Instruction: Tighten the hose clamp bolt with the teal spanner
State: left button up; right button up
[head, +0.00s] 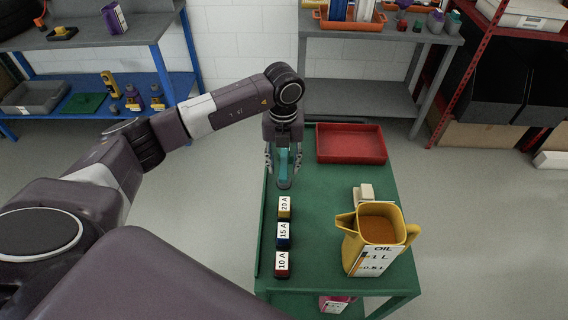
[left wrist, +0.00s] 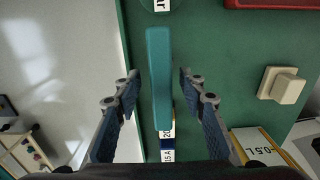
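The teal spanner (head: 283,163) is at the far left part of the green cart top. In the left wrist view the spanner (left wrist: 159,75) is a long teal bar between my fingers. My left gripper (head: 284,162) points down over it, and in the left wrist view the gripper (left wrist: 159,82) is open, with a gap on each side of the bar. A small grey piece (head: 285,184) shows at the spanner's near end; I cannot tell what it is. I cannot make out the hose clamp bolt. My right gripper is not in view.
On the green cart (head: 325,210) stand a red tray (head: 350,144), a cream block (head: 364,192), a yellow oil jug (head: 368,240) and fuse blocks labelled 20 A (head: 284,207), 15 A (head: 283,235) and 10 A (head: 282,265). The cart's middle is clear. Shelves line the wall.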

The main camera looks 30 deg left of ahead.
pick_arm(q)
jog(key=shift+w+f, duration=0.15)
jog(key=shift+f, duration=1.15)
grip_shut()
